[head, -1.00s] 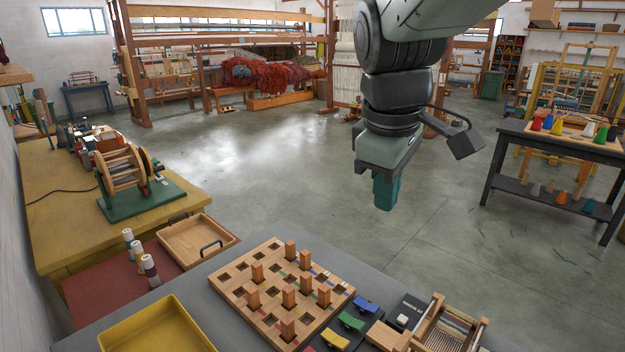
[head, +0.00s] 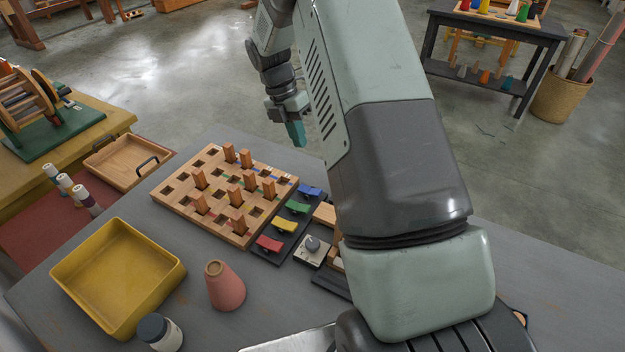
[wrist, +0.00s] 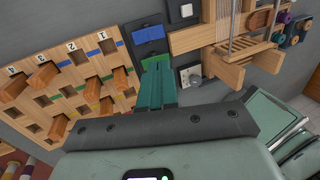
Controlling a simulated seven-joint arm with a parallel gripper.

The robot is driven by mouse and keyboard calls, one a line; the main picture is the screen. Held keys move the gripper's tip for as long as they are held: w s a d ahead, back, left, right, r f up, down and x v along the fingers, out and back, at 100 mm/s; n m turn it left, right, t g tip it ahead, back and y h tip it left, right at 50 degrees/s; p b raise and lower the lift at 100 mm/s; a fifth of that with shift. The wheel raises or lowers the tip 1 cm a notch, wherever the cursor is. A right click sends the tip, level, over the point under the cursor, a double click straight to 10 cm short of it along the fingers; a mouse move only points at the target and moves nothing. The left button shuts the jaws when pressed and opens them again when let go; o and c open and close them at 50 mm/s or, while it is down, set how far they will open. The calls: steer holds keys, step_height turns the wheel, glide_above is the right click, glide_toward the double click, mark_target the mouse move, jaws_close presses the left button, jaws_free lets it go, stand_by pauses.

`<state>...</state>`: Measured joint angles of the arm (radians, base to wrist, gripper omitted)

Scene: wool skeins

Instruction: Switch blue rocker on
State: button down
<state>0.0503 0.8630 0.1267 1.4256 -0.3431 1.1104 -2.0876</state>
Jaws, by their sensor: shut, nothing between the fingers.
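The blue rocker (head: 310,191) sits at the far end of a dark strip, beyond the green (head: 297,207), yellow (head: 284,226) and red (head: 269,244) rockers. It also shows in the wrist view (wrist: 149,33), just beyond my fingertips. My gripper (head: 296,134) is shut and empty, with teal fingers. In the head view it hangs beyond the far edge of the bench, apart from the blue rocker. In the wrist view my fingers (wrist: 156,76) partly cover the green rocker. I cannot tell which way the blue rocker is tipped.
A wooden peg board (head: 222,190) with several upright pegs lies left of the strip. A dial box (head: 312,251) stands right of it. A yellow tray (head: 118,279), a pink cone (head: 224,286) and a jar (head: 160,333) are nearer. My arm hides part of the bench's right side.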

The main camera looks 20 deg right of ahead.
mark_target(317, 191)
steer(key=shift+f, duration=0.45)
steer(key=x, duration=1.4)
steer(key=shift+w, duration=0.1)
